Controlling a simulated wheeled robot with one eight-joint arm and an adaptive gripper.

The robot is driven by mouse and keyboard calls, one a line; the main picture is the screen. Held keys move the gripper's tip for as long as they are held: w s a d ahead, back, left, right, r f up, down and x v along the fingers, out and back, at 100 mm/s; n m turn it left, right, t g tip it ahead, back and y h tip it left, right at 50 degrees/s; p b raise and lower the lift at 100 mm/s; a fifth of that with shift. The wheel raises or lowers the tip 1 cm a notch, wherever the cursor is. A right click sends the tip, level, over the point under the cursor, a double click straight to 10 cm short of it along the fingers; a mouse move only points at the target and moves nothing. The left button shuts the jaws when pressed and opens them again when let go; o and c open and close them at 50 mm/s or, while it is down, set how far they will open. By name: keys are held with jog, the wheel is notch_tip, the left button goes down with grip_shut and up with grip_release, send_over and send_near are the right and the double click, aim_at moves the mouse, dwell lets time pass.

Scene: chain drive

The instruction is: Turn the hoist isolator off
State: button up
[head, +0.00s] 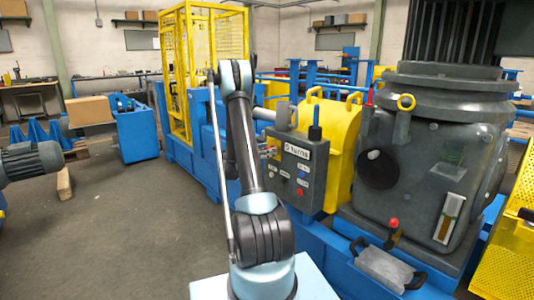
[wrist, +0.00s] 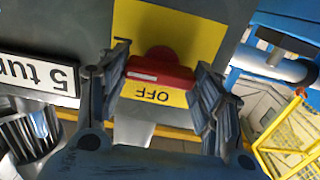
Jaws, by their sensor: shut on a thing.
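The hoist isolator shows in the wrist view as a red handle (wrist: 158,70) on a yellow plate (wrist: 190,25). The word OFF stands upside down on the plate, just below the handle in the picture. The handle lies across the picture, slightly tilted. My gripper (wrist: 162,62) has one finger at each end of the handle and is shut on it. In the head view I cannot make out the isolator or my gripper clearly; they are at or behind my arm, near the grey control box (head: 305,172).
A plate reading "5 tur…" (wrist: 40,75) sits left of the isolator in the wrist view.

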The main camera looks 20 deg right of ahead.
jog(key=shift+w+a, duration=0.1)
jog(key=shift+w+a+f+n, duration=0.1)
jog(key=shift+w+f+n, duration=0.05)
jog(key=shift+n, duration=4.35)
jog(key=shift+w+a+f+n, duration=0.1)
jog(key=shift+n, duration=4.4)
jog(key=o, duration=1.1)
jog(key=shift+s+d, duration=0.1)
jog(key=shift+c, duration=0.2)
